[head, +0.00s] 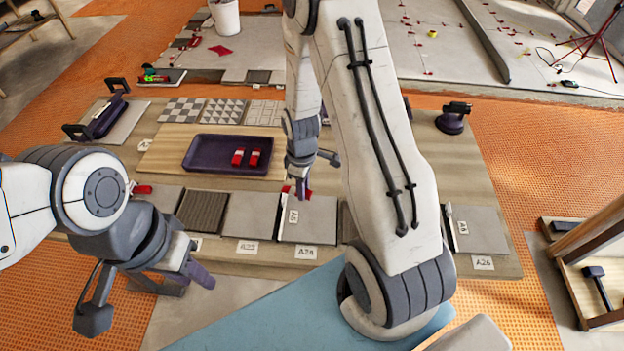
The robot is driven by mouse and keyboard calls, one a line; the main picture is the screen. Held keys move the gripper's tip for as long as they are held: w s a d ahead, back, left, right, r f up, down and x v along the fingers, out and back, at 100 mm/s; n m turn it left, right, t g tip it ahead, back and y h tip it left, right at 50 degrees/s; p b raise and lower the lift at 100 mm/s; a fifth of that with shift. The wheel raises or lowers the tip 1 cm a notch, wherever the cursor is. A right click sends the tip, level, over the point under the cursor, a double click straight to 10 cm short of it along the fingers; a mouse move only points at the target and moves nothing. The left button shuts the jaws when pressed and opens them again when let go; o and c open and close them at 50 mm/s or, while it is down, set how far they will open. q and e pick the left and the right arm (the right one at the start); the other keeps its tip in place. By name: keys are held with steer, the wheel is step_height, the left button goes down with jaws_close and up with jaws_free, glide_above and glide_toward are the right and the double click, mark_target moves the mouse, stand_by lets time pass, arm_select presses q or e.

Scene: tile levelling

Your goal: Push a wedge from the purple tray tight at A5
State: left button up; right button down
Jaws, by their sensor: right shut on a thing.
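The purple tray (205,165) lies on the wooden bench and holds two red wedges (254,158) side by side. The label A5 (293,216) stands at the joint at the left edge of a light grey tile (318,222). My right gripper (300,190) is at the far end of that joint, shut on a red wedge (306,192). The wedge is mostly hidden by the fingers, and I cannot tell how far it sits in a clip. My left gripper (146,300) is open and empty in front of the bench's left side, fingers wide apart.
A row of grey tiles runs along the bench front; my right arm covers part of it. Another red wedge (143,189) lies at the left. A suction lifter (100,115) and a dark purple round tool (453,120) stand on the bench. Patterned tiles (222,111) lie behind the tray.

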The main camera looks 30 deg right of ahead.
mark_target(297, 202)
steer(key=shift+d+r+n, duration=0.25)
steer(key=shift+d+n, duration=0.45)
steer(key=shift+n, duration=0.5)
steer(key=shift+d+n, duration=0.2)
steer(key=shift+n, duration=0.2)
step_height(297, 202, down, 6)
steer(key=b, duration=0.4)
steer(key=shift+r+b, duration=0.15)
steer(key=shift+b, duration=0.15)
steer(key=shift+d, duration=0.1)
steer(key=shift+w+a, duration=0.15)
steer(key=shift+a, duration=0.1)
steer(key=shift+w+a, duration=0.45)
steer(key=shift+a, duration=0.25)
steer(key=shift+w+a, duration=0.55)
steer(key=shift+a, duration=0.1)
stand_by(0.5)
steer(key=c, duration=0.6)
jaws_free()
